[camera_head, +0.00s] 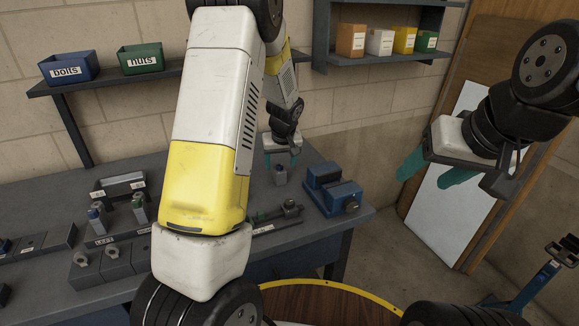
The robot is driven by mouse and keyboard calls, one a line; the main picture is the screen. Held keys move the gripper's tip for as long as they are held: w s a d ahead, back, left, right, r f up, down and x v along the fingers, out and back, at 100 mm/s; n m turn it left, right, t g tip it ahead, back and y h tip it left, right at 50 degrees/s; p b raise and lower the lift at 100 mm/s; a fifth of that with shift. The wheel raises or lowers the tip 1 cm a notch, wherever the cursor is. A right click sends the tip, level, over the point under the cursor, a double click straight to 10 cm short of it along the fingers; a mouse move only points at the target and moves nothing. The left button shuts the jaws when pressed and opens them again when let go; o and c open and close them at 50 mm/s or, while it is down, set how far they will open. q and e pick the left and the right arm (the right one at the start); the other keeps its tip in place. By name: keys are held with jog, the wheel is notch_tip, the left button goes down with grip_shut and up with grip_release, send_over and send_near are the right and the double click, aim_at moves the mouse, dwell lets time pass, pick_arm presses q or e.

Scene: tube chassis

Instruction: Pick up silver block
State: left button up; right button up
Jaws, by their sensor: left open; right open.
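A small silver-grey block (279,175) stands on the grey workbench (215,290), left of the blue vise. My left gripper (281,161) is just above the block, its two teal fingers spread apart and pointing down. The fingertips look to be near the block's top; I cannot tell whether they touch it. My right gripper (434,172) is open and empty in the air at the right, well away from the bench. My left arm hides the middle of the bench.
A blue vise (333,191) stands close right of the block. Holders with blue-capped (94,214) and green-capped (139,201) pieces sit at the left. A shelf carries a bolts bin (68,67) and a nuts bin (140,59). A round wooden tabletop (325,304) is in front.

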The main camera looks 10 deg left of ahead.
aim_at(280, 166)
pick_arm(q)
jog(key=x, duration=0.3)
jog(key=shift+s+f, duration=0.1)
jog(key=shift+f, duration=0.25)
grip_shut()
